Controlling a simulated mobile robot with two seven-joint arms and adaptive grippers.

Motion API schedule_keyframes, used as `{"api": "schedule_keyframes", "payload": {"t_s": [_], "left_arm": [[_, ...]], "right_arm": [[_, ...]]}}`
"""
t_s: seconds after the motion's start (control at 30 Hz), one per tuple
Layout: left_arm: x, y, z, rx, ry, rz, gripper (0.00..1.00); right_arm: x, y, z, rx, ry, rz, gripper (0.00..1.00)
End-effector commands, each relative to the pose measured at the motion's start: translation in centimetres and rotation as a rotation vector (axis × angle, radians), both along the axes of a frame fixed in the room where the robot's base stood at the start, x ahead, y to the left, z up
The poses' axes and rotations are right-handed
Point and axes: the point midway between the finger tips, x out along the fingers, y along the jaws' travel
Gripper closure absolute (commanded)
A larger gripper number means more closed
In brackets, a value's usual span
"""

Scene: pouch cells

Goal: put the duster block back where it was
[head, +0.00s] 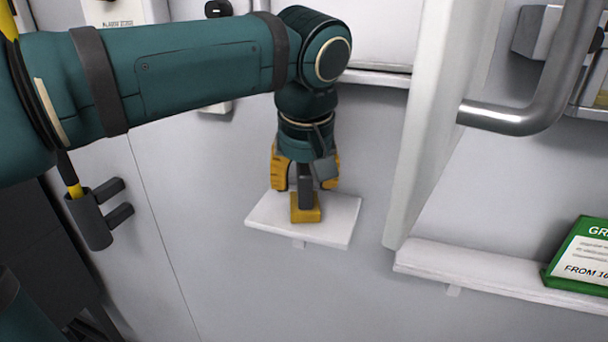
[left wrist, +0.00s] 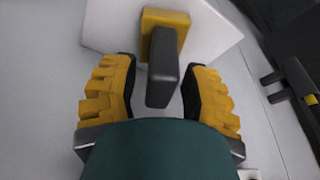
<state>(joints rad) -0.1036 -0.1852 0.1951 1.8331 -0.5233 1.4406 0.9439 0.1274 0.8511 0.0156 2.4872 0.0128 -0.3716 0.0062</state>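The duster block, a yellow pad (head: 306,214) with a dark grey handle, rests on a small white shelf (head: 342,226) fixed to the grey wall. My left gripper (head: 306,180) points down over it, with its yellow fingers on either side of the handle. In the left wrist view the duster block (left wrist: 163,70) stands between the spread fingers (left wrist: 160,88), with a gap on both sides. The white shelf (left wrist: 108,28) lies beneath it there. My left gripper is open and holds nothing. My right gripper is not in view.
A pale upright panel (head: 432,120) and a thick metal handle (head: 525,112) stand right of the shelf. A longer white ledge (head: 470,268) carries a green sign (head: 582,255). A dark holder (head: 92,218) with a yellow-banded rod is at the left.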

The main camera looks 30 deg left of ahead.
Motion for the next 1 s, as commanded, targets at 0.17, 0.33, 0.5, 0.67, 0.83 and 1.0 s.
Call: {"api": "schedule_keyframes", "payload": {"t_s": [0.17, 0.33, 0.5, 0.67, 0.83, 1.0], "left_arm": [[0.0, 0.0, 0.1, 0.000, 0.000, 0.000, 0.55], [-0.2, -0.2, 1.5, 0.000, -0.001, 0.000, 0.55], [-2.9, -2.2, 1.4, 0.002, -0.002, -0.003, 0.55], [-5.7, -4.4, 1.4, 0.002, -0.001, -0.004, 0.55], [-8.0, -6.2, 1.4, 0.001, -0.001, -0.001, 0.55], [-9.3, -7.3, 1.4, 0.000, 0.000, -0.001, 0.55]], "right_arm": [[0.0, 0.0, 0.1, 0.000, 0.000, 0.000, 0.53], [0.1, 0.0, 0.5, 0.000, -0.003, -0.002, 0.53], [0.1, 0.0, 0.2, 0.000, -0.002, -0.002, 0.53], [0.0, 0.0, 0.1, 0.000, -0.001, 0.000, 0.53], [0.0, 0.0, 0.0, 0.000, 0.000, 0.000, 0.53], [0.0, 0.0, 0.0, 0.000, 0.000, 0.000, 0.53]]}}
